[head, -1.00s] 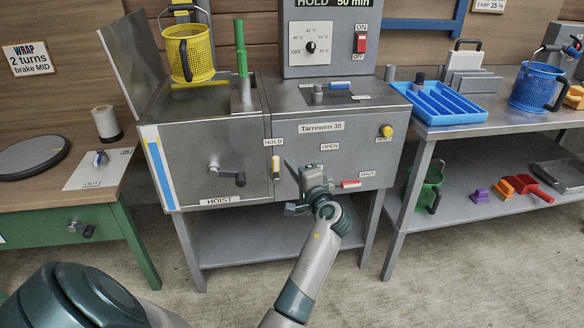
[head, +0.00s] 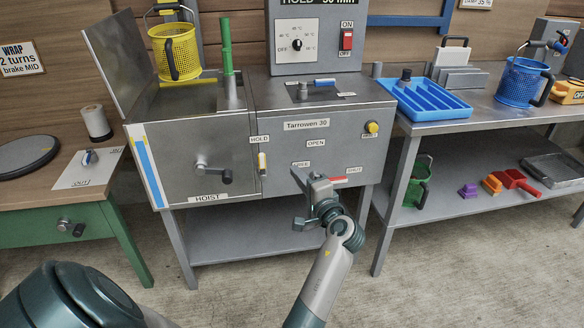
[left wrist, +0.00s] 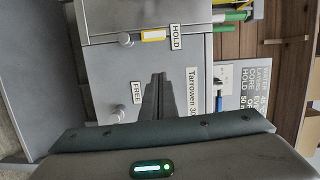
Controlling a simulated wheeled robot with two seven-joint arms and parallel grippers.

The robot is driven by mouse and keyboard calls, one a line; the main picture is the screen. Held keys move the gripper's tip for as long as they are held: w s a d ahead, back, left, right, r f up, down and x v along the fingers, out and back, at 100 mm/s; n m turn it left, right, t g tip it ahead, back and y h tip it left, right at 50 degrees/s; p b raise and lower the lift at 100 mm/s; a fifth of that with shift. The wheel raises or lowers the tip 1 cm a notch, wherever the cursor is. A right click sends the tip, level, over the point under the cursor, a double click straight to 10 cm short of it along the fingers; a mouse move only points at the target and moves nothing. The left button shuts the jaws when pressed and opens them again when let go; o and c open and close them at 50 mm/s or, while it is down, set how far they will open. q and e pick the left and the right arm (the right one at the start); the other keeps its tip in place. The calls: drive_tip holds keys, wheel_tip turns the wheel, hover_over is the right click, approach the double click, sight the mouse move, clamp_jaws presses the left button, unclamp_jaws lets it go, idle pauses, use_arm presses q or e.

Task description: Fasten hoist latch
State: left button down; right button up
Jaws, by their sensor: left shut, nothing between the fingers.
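The hoist latch (head: 262,163) is a small yellow and white handle on the front of the grey Tarrowen 30 machine (head: 330,118). It stands upright, its upper end pointing at the HOLD label (head: 259,139). In the left wrist view the latch (left wrist: 153,35) lies sideways beside its round knob, pointing at the HOLD label (left wrist: 175,37). The FREE label (head: 301,163) is to its right. My left gripper (head: 310,182) is shut and empty, right of and below the latch, apart from it. Its closed fingers (left wrist: 157,82) show in the wrist view. My right gripper is not in view.
A red lever (head: 338,179) by the SHUT label is close to my left gripper. A hoist crank (head: 213,173) is left of the latch. A yellow basket (head: 175,55) hangs above the left tank. A bench (head: 440,128) stands at the right.

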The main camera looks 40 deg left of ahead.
use_arm(q)
drive_tip(key=shift+v, duration=1.4)
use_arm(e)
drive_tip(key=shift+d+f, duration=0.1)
use_arm(q)
drive_tip(key=shift+f, duration=0.1)
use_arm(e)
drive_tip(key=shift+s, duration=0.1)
